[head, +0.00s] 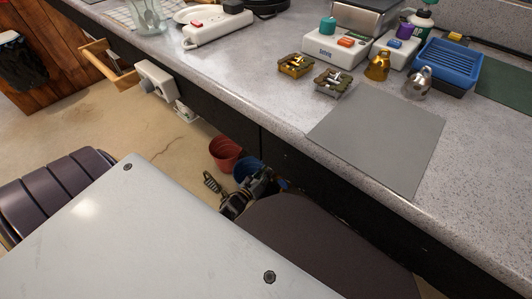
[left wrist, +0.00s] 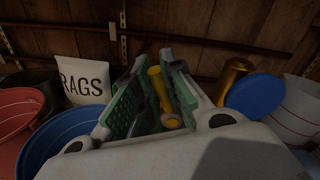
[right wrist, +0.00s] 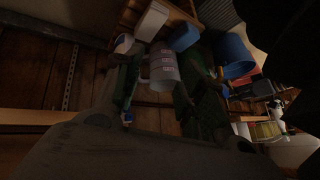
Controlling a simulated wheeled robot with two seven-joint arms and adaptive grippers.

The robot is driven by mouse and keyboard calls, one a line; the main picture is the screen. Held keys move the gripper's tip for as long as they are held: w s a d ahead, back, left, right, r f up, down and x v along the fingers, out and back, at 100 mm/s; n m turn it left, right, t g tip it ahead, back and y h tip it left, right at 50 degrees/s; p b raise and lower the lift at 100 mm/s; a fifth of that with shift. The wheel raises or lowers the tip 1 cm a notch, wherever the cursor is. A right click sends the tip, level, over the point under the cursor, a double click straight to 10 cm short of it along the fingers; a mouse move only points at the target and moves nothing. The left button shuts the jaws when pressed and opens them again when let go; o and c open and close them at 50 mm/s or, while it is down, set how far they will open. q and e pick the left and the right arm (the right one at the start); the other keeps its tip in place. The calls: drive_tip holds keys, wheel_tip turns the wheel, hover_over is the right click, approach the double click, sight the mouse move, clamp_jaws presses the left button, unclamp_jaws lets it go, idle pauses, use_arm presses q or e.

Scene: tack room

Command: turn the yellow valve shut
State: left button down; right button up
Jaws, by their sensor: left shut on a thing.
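The yellow valve handle (left wrist: 156,90) stands between the green-padded fingers of my left gripper (left wrist: 154,63) in the left wrist view. The gripper is shut on it. A yellow ring-like part (left wrist: 172,122) shows lower down between the fingers; the rest of the valve is hidden. In the head view, dark gripper parts show low beside the counter, and the valve cannot be made out. My right gripper (right wrist: 163,65) is open in the right wrist view. A pale cylinder with reddish markings (right wrist: 164,72) shows between its fingers, apparently beyond them.
Red (head: 225,153) and blue (head: 247,168) buckets stand on the floor by the counter. A RAGS bag (left wrist: 84,82), a brass-coloured cylinder (left wrist: 233,76) and a blue round lid (left wrist: 252,94) flank my left gripper. The counter (head: 235,75) overhangs this area.

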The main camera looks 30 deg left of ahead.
use_arm(q)
drive_tip(key=shift+d+m, duration=0.2)
drive_tip(key=shift+m, duration=0.2)
drive_tip(key=shift+s+d+m+b, duration=0.1)
drive_tip(key=shift+d+m+b, duration=0.25)
drive_tip(key=shift+m, duration=0.35)
drive_tip(key=shift+d+r+m, duration=0.1)
drive_tip(key=shift+m, duration=0.3)
drive_tip(key=shift+d+b, duration=0.1)
drive_tip(key=shift+b, duration=0.2)
use_arm(e)
drive_tip(key=f, duration=0.1)
drive_tip(key=s+f, duration=0.1)
drive_tip(key=f, duration=0.1)
drive_tip(key=shift+w+r, duration=0.1)
use_arm(q)
drive_tip(key=shift+m, duration=0.3)
use_arm(e)
drive_tip(key=shift+w+a, duration=0.1)
drive_tip(key=shift+w, duration=0.05)
